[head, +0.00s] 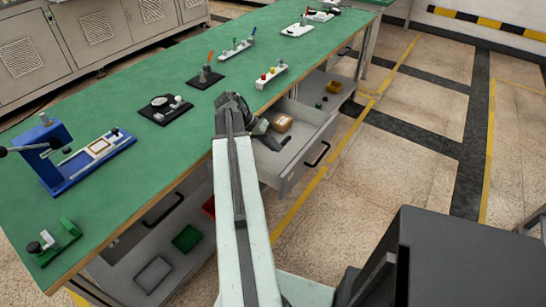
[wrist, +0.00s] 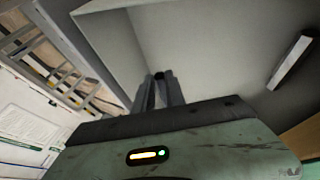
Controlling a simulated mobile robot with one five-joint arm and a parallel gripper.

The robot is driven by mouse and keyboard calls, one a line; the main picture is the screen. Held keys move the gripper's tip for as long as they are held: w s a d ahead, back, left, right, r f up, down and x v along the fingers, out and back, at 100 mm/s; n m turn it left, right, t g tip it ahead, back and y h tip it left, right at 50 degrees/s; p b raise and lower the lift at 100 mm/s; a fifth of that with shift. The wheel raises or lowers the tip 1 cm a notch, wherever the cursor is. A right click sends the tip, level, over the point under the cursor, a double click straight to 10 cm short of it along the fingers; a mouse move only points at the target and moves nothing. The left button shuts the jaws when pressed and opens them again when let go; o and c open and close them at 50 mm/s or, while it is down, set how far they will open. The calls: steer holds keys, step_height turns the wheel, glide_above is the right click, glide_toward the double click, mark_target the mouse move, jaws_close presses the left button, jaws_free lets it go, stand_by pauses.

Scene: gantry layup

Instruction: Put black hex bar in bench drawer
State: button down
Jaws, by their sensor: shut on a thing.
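My gripper (wrist: 160,88) shows in the wrist view with its two grey fingers close together. A small black piece (wrist: 160,76), which appears to be the end of the black hex bar, is between the fingertips; the rest of it is hidden. In the head view my arm reaches over the bench edge, and its end is by the open bench drawer (head: 297,160).
The green bench top (head: 130,85) carries a blue press (head: 55,160), a black fixture (head: 165,108) and several small racks. Green (head: 187,238) and grey bins (head: 152,274) sit below. Floor to the right is mostly clear.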

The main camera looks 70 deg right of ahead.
steer(key=shift+f+b, duration=1.65)
steer(key=shift+f, duration=0.5)
steer(key=c, duration=1.4)
jaws_free()
steer(key=shift+r, duration=0.1)
steer(key=shift+r+p, duration=0.2)
steer(key=shift+p, duration=0.1)
steer(key=p+v, duration=0.3)
steer(key=v, duration=0.1)
steer(key=p+v, duration=0.7)
steer(key=v, duration=0.1)
steer(key=shift+r, duration=0.5)
